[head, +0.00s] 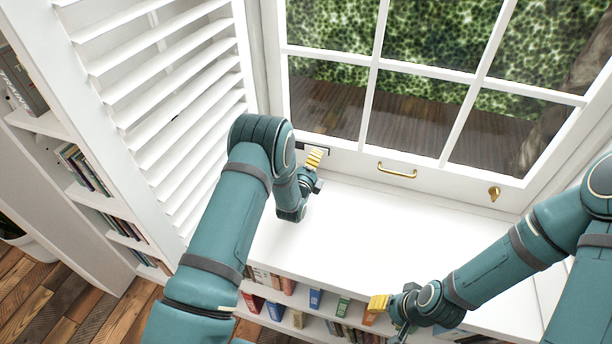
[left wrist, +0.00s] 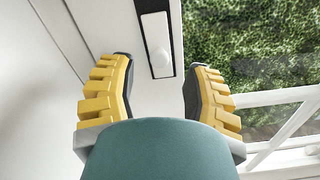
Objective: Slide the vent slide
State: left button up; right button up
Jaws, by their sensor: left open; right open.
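I cannot tell any contact. My right gripper (head: 379,303) is open and empty, low near the front edge of the sill.
The white sill (head: 370,225) is clear. A louvred shutter (head: 170,120) stands close at the left of my left arm. Bookshelves (head: 290,308) are below the sill.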

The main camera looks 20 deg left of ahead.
pick_arm(q)
jog(key=s, duration=0.8)
jog(key=shift+s+a, duration=0.1)
jog(key=shift+s, duration=0.3)
